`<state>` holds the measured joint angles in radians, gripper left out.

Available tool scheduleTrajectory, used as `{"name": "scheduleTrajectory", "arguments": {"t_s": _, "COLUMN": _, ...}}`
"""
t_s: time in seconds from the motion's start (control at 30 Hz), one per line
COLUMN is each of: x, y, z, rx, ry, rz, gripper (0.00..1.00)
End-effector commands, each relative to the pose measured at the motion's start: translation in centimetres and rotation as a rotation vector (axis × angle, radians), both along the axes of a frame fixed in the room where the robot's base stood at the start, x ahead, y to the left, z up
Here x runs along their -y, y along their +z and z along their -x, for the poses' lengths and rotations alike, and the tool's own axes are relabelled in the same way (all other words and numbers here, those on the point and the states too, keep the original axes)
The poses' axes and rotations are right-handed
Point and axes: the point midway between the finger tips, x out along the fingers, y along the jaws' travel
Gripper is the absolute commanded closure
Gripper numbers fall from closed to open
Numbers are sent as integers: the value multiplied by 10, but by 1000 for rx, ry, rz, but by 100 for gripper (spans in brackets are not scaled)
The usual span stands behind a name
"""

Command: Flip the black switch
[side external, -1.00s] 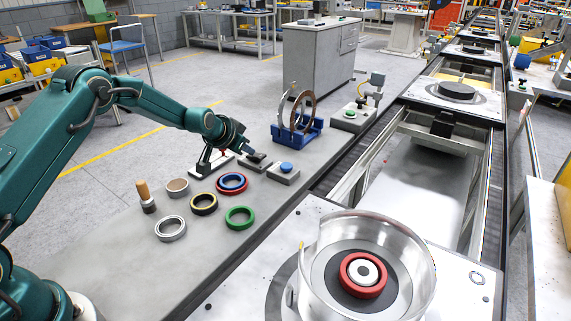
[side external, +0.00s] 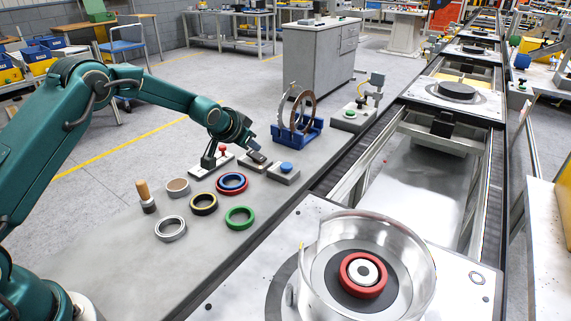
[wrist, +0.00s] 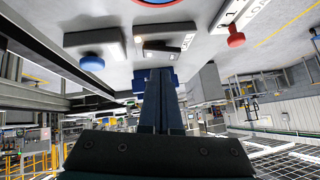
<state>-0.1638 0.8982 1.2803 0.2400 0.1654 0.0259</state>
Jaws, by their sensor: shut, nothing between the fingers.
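The black switch (side external: 257,157) sits on a small grey base on the bench, left of the blue button (side external: 286,167). My gripper (side external: 251,147) is shut and empty, with its fingertips right at the switch, partly covering it. I cannot tell whether they touch. In the wrist view, the shut fingers (wrist: 160,75) point at the switch box (wrist: 162,47), which lies just beyond their tips. Which way the rocker is tilted is not clear.
A red-knobbed lever (side external: 222,151) stands close left of my gripper. A blue rack (side external: 297,135) with rings is behind the button. Several coloured rings, including a green ring (side external: 239,217), lie in front. The conveyor (side external: 345,170) runs along the right.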

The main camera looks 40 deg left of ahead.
Motion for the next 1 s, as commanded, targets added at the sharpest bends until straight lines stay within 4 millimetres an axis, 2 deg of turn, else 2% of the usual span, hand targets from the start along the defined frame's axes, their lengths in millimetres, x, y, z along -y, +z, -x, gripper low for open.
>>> {"name": "scheduleTrajectory", "arguments": {"t_s": 0.1, "x": 6, "y": 25, "z": 1, "rx": 4, "ry": -2, "rz": 0, "gripper": 100}}
{"name": "scheduleTrajectory", "arguments": {"t_s": 0.53, "x": 15, "y": 70, "z": 50, "rx": 3, "ry": -1, "rz": -1, "gripper": 100}}
{"name": "scheduleTrajectory", "arguments": {"t_s": 0.73, "x": 18, "y": 84, "z": 65, "rx": 1, "ry": -1, "rz": -1, "gripper": 100}}
{"name": "scheduleTrajectory", "arguments": {"t_s": 1.0, "x": 19, "y": 88, "z": 71, "rx": -1, "ry": -1, "rz": 0, "gripper": 100}}
